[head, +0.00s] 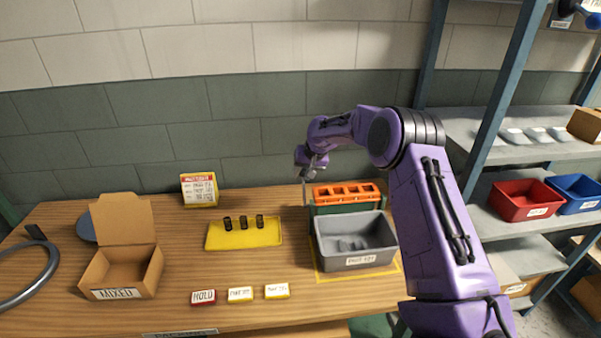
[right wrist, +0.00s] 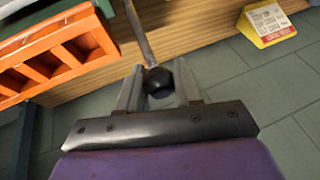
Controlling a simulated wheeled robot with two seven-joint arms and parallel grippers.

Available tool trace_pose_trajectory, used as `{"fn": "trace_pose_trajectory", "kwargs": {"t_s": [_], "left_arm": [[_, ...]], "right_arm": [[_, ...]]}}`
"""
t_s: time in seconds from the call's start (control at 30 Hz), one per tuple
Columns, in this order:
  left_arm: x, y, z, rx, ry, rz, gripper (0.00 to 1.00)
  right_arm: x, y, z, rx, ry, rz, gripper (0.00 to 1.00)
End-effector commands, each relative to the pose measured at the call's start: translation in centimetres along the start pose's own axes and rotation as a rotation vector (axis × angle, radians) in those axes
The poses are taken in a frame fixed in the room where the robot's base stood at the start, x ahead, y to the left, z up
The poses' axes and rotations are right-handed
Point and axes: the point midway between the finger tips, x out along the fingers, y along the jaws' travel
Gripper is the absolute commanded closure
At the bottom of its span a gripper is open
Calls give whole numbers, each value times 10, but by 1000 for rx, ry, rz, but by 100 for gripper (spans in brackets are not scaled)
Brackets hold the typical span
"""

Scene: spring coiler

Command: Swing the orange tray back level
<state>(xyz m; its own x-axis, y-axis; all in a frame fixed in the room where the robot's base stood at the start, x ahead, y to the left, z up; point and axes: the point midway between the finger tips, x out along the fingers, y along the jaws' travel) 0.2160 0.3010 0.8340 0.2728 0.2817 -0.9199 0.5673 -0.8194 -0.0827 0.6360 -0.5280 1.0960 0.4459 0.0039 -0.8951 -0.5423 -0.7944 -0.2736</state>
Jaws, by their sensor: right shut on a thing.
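The orange tray (head: 346,187), with several compartments, sits on a green base (head: 345,209) at the back of the table. It also shows at the left of the right wrist view (right wrist: 60,50). A thin grey lever (head: 304,193) stands at the tray's left side, and its black knob (right wrist: 158,78) shows in the right wrist view. My right gripper (head: 307,173) is at the lever's top, left of and above the tray. In the wrist view its two fingers (right wrist: 158,92) are shut on the knob. My left gripper is in neither view.
A grey bin (head: 356,262) stands in front of the tray. A yellow mat (head: 243,243) with several dark coils lies to its left. A cardboard box (head: 124,280) marked MIXED is further left. A yellow sign (head: 199,190) stands at the back. Shelving is at the right.

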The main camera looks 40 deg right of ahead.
Motion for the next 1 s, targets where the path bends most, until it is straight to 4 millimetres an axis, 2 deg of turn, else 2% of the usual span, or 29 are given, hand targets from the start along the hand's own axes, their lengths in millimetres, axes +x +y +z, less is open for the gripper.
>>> {"fn": "trace_pose_trajectory", "kwargs": {"t_s": [0.17, 0.2, 0.23, 0.5, 0.6, 0.67, 0.9, 1.0], "left_arm": [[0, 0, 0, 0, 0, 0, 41], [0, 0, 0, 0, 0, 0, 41], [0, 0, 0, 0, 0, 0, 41], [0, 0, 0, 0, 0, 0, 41], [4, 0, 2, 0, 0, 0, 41], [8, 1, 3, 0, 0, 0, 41], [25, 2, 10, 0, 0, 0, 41], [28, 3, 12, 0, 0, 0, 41]], "right_arm": [[-2, 0, -1, 5, 5, -4, 100], [-2, 1, -1, 6, 5, -4, 53], [-2, 2, -1, 6, 5, -3, 43], [-3, 5, -1, 7, 5, 0, 42], [-9, 6, -1, 7, 6, 0, 42], [-18, 6, -1, 7, 7, -1, 42], [-74, 5, -1, 8, 9, -1, 42], [-92, 3, -2, 7, 7, 0, 42]]}}
